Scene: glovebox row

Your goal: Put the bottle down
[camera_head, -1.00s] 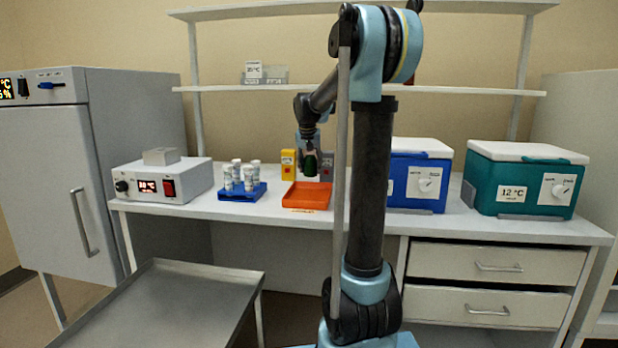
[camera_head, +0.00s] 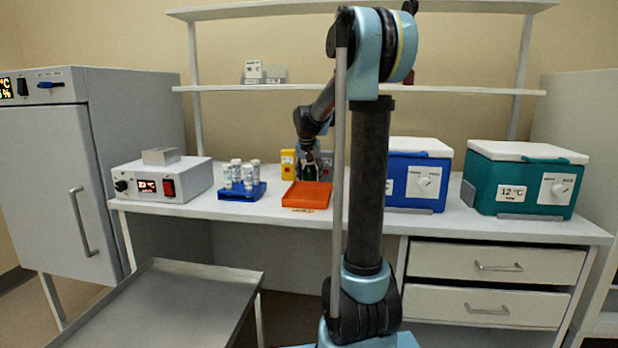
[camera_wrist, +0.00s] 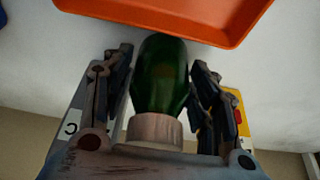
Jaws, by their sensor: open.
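The green bottle (camera_head: 309,173) is just behind the orange tray in the head view, its base hidden by the tray's back rim. In the wrist view the bottle (camera_wrist: 162,78) shows dark green with a pale brown cap, cap end towards my palm. My gripper (camera_wrist: 163,75) is open, with one finger on each side of the bottle and a gap at both sides. My gripper (camera_head: 308,165) is low over the bench in the head view. The bottle appears upright on the bench.
The orange tray (camera_head: 307,203) is empty and close in front of the bottle. A yellow box (camera_head: 288,164) and a grey box (camera_head: 327,159) stand close by on either side. A blue rack (camera_head: 243,192) with several white-capped vials is left; a blue cooler (camera_head: 415,202) is right.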

